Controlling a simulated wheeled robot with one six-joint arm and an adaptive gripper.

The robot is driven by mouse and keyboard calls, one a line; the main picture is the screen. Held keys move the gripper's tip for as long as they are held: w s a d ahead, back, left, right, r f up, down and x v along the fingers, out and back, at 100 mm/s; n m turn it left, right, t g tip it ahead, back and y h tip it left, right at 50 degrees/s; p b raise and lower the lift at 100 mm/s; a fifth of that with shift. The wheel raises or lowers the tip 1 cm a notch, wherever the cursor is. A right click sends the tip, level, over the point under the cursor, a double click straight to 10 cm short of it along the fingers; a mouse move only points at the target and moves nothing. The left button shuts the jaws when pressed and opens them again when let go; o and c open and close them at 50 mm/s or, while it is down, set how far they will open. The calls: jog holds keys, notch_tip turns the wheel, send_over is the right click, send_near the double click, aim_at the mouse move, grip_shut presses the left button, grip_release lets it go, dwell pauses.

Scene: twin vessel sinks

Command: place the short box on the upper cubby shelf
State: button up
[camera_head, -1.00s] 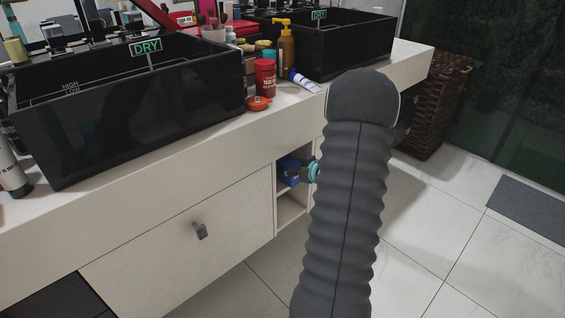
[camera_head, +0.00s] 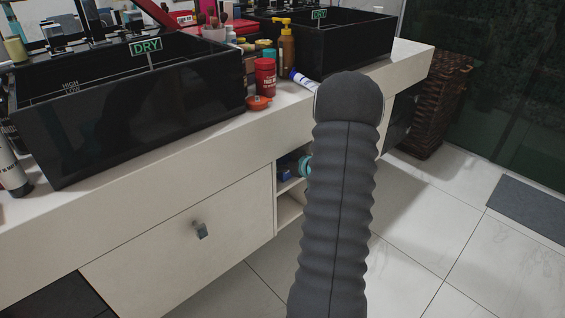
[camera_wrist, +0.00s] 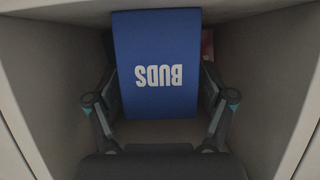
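The short box is blue with white "BUDS" lettering, which appears upside down in the wrist view (camera_wrist: 158,62). It is inside the upper cubby, between the two fingers of my gripper (camera_wrist: 158,82). The fingers are along its left and right sides and look closed on it; their tips are partly hidden. In the head view a blue bit of the box (camera_head: 287,168) and a teal part of my gripper (camera_head: 304,166) show in the upper cubby opening. My arm hides the right part of the cubby. Whether the box touches the shelf (camera_head: 288,186) is hidden.
Cubby walls stand close on both sides of my gripper, the right one (camera_wrist: 268,85) with some room. A reddish thing (camera_wrist: 207,43) is behind the box. Above, the counter (camera_head: 215,136) holds two black sinks, bottles and a red-orange item. A drawer (camera_head: 160,250) is left of the cubby.

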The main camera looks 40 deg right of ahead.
jog(key=shift+r, duration=0.1)
jog(key=shift+s+r, duration=0.15)
jog(key=shift+s, duration=0.05)
jog(key=v, duration=1.1)
jog(key=shift+s+p, duration=0.3)
jog(key=shift+s, duration=0.05)
